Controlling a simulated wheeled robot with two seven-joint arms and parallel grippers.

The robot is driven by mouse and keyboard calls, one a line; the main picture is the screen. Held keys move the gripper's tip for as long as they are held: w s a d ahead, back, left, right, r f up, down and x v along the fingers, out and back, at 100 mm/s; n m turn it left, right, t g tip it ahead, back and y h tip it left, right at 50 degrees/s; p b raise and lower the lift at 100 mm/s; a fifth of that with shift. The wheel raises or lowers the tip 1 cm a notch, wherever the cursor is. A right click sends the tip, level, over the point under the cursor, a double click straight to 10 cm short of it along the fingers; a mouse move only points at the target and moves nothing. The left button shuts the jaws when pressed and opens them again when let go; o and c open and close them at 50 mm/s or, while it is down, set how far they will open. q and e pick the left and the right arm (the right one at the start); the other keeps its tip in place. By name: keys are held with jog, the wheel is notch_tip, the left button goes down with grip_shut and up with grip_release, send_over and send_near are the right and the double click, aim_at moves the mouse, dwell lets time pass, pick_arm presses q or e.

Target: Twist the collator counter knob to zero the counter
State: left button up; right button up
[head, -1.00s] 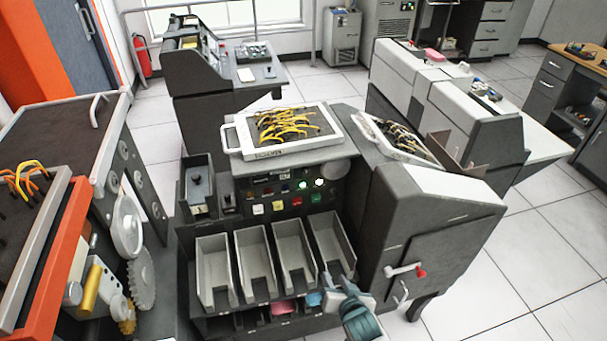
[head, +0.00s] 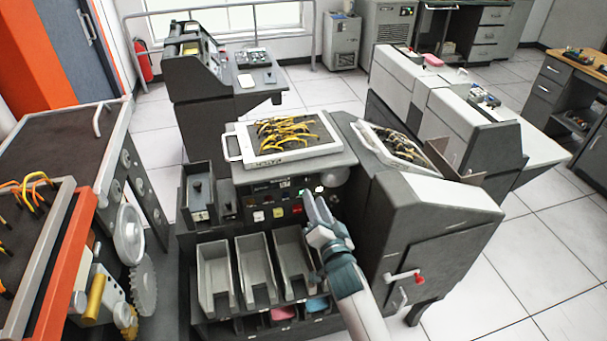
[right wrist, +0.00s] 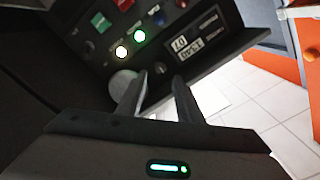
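The collator (head: 420,235) is the dark machine in the middle, with a control panel on its front. Its counter (head: 284,183) is a small white-digit window high on the panel. In the right wrist view the counter (right wrist: 192,45) appears tilted, its digits hard to read. A small dark round knob (right wrist: 160,68) sits beside the counter window. My right gripper (head: 313,196) reaches up to the right part of the panel. In the right wrist view its two fingers (right wrist: 160,78) are apart with nothing between them, and the knob lies beyond the gap. My left gripper is not in view.
Lit lamps (right wrist: 130,44) and a large grey disc (right wrist: 123,83) are close to the fingers. Card bins (head: 256,268) stand below the panel. A plugboard with yellow wires (head: 285,137) lies on top. Open floor (head: 510,260) is at right.

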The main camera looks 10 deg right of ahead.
aim_at(306, 181)
jog(key=shift+w, duration=0.15)
jog(key=shift+w+a+f+b, duration=0.1)
jog(key=shift+w+b, duration=0.9)
jog(key=shift+w, duration=1.35)
jog(key=shift+w+a+b, duration=0.1)
jog(key=shift+w+b, duration=0.35)
jog(key=shift+w, duration=1.15)
grip_shut()
